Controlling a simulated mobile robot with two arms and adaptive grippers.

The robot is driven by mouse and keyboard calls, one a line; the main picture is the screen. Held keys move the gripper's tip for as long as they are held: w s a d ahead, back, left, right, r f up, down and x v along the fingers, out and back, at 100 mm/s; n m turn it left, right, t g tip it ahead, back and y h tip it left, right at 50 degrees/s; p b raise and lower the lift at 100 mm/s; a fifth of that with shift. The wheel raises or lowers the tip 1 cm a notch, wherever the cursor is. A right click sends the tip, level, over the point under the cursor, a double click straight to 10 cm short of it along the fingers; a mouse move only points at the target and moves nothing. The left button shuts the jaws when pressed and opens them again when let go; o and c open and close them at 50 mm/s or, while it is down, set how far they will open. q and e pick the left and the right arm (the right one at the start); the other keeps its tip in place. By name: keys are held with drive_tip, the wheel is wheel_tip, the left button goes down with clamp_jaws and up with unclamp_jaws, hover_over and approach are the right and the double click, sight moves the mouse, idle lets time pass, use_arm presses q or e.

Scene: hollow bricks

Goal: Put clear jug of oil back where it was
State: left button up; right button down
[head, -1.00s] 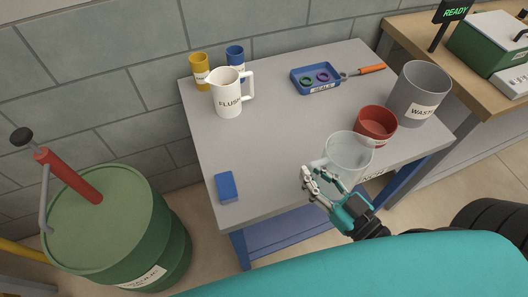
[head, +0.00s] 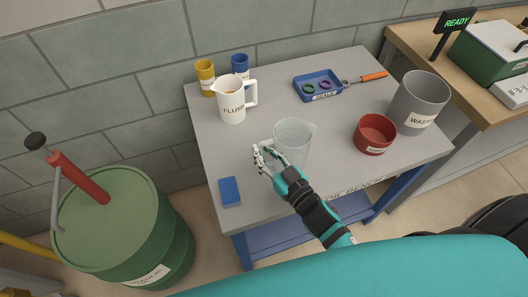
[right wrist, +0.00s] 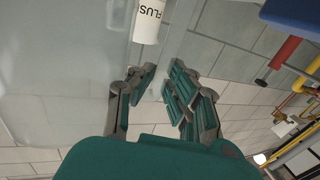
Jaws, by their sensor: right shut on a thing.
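The clear jug (head: 294,137) is upright over the front middle of the grey bench, between the white FLUSH jug and the red bowl. It looks empty; I see no oil in it. My right gripper (head: 263,158) is shut on it at its left front side, where the handle is. I cannot tell whether the jug's base touches the bench. In the right wrist view my gripper's fingers (right wrist: 155,88) show, with a pale see-through surface beside them on the left. My left gripper is not in view.
The white FLUSH jug (head: 231,102) stands at back left, before yellow (head: 205,78) and blue (head: 240,68) cups. A blue block (head: 230,192) lies front left. The red bowl (head: 375,135) and grey WASTE bin (head: 418,100) are right. A blue SEALS tray (head: 318,86) is behind.

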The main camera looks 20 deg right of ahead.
drive_tip(key=shift+f, duration=0.25)
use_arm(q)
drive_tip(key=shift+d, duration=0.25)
use_arm(e)
drive_tip(key=shift+f, duration=0.15)
drive_tip(key=c, duration=1.3)
unclamp_jaws()
drive_tip(key=shift+c, duration=0.2)
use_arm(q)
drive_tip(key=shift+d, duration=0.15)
